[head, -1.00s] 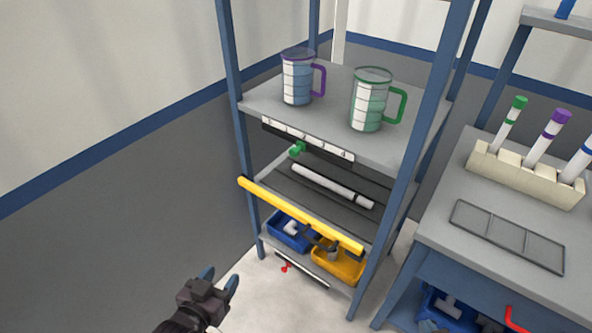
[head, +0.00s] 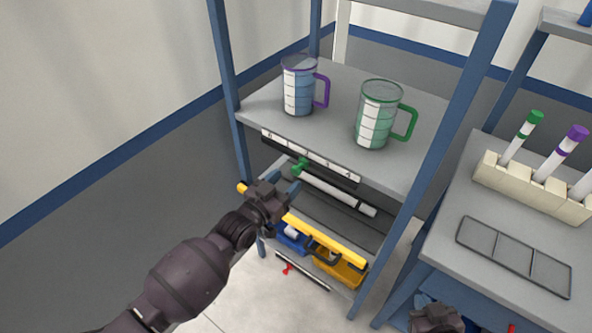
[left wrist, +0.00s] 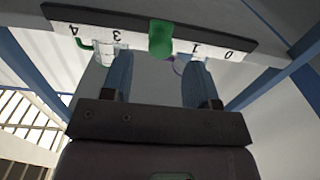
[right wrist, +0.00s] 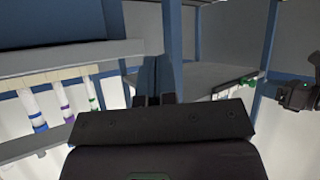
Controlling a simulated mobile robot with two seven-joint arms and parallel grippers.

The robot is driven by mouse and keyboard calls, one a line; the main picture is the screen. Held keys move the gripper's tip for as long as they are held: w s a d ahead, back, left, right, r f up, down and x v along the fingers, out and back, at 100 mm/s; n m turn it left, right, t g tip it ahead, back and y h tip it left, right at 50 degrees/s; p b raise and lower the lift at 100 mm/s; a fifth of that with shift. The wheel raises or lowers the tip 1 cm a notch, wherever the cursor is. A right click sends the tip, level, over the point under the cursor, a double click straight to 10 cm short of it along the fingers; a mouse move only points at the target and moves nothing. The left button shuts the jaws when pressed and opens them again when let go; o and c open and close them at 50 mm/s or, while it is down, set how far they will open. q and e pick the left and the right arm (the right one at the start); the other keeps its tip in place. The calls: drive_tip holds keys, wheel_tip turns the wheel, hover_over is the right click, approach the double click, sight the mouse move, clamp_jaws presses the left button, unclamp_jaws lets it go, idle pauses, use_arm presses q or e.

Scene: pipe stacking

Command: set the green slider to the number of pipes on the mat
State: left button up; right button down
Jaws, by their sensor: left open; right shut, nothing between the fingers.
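The green slider (head: 300,165) hangs under the front edge of the upper shelf, by a number strip (head: 318,160). In the left wrist view the slider (left wrist: 161,38) covers the spot between 1 and 3. My left gripper (head: 286,192) is open just in front of and below it. In the left wrist view the slider lies between the fingertips' lines, with no visible contact. A white pipe piece (head: 335,191) lies on the dark mat (head: 310,208) on the shelf below; I cannot tell whether it is one pipe or more. My right gripper (right wrist: 155,85) is shut and empty, low at the right.
A purple-handled jug (head: 299,88) and a green-handled jug (head: 376,118) stand on the upper shelf. A yellow bar (head: 325,241) crosses below the mat, above blue and yellow bins (head: 340,268). A tube rack (head: 530,187) and tray (head: 512,257) sit on the right table.

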sight(294, 173)
use_arm(q)
drive_tip(key=shift+x, duration=2.5)
clamp_jaws()
